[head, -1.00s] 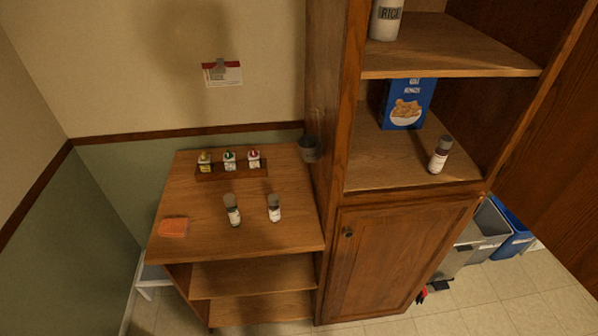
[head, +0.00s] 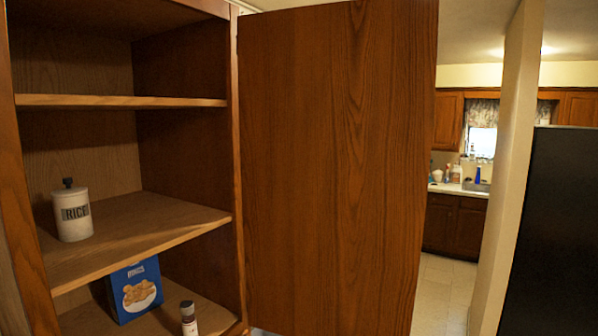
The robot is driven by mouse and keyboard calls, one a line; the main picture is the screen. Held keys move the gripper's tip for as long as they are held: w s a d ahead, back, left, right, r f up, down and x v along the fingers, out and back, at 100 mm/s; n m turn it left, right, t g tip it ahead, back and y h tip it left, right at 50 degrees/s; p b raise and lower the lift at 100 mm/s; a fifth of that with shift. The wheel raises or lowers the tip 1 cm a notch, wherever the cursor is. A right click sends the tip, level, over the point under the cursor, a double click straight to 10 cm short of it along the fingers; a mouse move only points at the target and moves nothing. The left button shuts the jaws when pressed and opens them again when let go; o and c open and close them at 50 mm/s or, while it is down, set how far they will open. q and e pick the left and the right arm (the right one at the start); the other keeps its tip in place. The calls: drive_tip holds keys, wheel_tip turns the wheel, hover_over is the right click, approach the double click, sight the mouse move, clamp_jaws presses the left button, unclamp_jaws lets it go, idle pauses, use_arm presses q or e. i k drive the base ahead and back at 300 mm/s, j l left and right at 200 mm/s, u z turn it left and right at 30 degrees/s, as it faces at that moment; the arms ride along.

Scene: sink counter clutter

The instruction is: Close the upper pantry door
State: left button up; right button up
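The upper pantry door (head: 335,165) stands wide open, swung out to the right of the pantry cabinet. It is a tall brown wood panel and its hinge side meets the cabinet's right frame (head: 236,160). The open pantry (head: 150,222) shows its shelves on the left. No handle shows on the face of the door turned to me. Neither of my grippers is in the head view.
A white RICE canister (head: 73,212) stands on the middle shelf. A blue box (head: 136,289) and a small bottle (head: 188,318) are on the shelf below. A black panel (head: 550,230) and a pale wall edge (head: 507,170) are at right. Tiled floor (head: 440,290) shows between door and wall.

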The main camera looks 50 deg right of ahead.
sight(336, 100)
drive_tip(key=l+u, duration=0.25)
drive_tip(key=k+l+u, duration=0.15)
drive_tip(key=l+u, duration=0.15)
drive_tip(key=l, duration=0.15)
drive_tip(key=k+l+u, duration=0.1)
drive_tip(key=l+u, duration=0.15)
drive_tip(key=k+l, duration=0.2)
drive_tip(key=l, duration=0.25)
drive_tip(key=k+l+u, duration=0.1)
drive_tip(key=l, duration=0.35)
drive_tip(key=k+l, duration=0.25)
drive_tip(key=l, duration=0.2)
drive_tip(key=k+l+u, duration=0.1)
drive_tip(key=l, duration=0.35)
drive_tip(key=k+l, duration=0.3)
drive_tip(key=l, duration=0.15)
drive_tip(key=k+l+u, duration=0.1)
drive_tip(key=k+l, duration=0.15)
drive_tip(key=l, duration=0.15)
drive_tip(key=k+l, duration=0.2)
drive_tip(key=l, duration=0.25)
drive_tip(key=k+l+u, duration=0.1)
drive_tip(key=k+l, duration=0.15)
drive_tip(key=l, duration=0.15)
